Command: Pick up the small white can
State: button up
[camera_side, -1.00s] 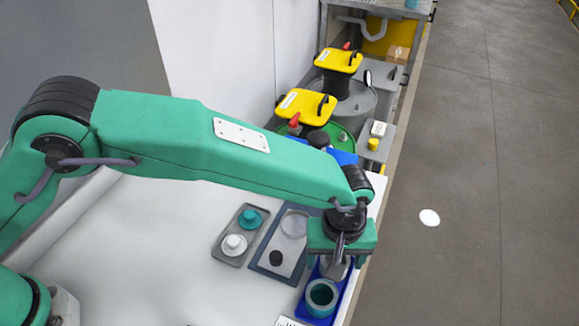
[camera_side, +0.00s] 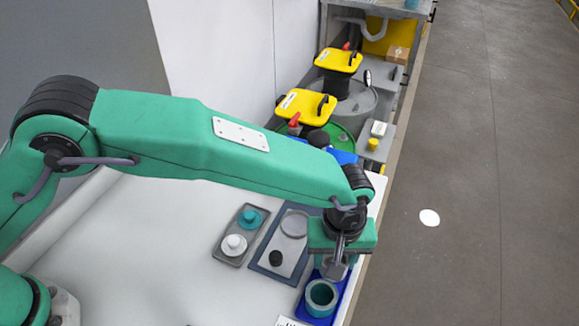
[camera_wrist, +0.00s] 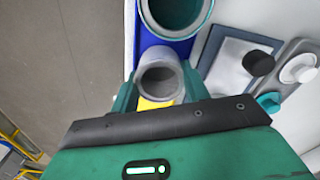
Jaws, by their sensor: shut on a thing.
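The small white can (camera_wrist: 160,80) looks pale grey and open-topped in the wrist view. It sits between the fingers of my gripper (camera_wrist: 156,98), which is shut on it. In the side view my gripper (camera_side: 338,258) points down over the far part of the blue tray (camera_side: 348,300). There the can (camera_side: 334,271) is mostly hidden by the fingers. I cannot tell whether it touches the tray floor.
A larger teal can (camera_side: 321,296) stands in the blue tray close beside the held can. To the left are a framed tray (camera_side: 262,262) with a black knob (camera_side: 276,258) and a grey tray (camera_side: 225,257) with a white piece (camera_side: 234,244) and a teal piece (camera_side: 250,218). The white table further left is clear.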

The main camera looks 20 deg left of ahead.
jog(key=shift+r, duration=0.55)
jog(key=r, duration=0.3)
jog(key=shift+s+r, duration=0.15)
jog(key=shift+s, duration=0.05)
jog(key=s+d+r, duration=0.1)
jog(key=s+r, duration=0.5)
jog(key=s, duration=0.5)
jog(key=shift+d+r, duration=0.2)
jog(key=shift+r, duration=0.05)
jog(key=w+a+f, duration=0.1)
jog(key=w+a, duration=0.5)
jog(key=w, duration=0.3)
jog(key=w+a+f, duration=0.2)
jog(key=w+a, duration=0.4)
jog(key=w, duration=0.2)
jog(key=shift+w, duration=0.4)
jog(key=shift+f, duration=0.25)
jog(key=shift+f, duration=2.8)
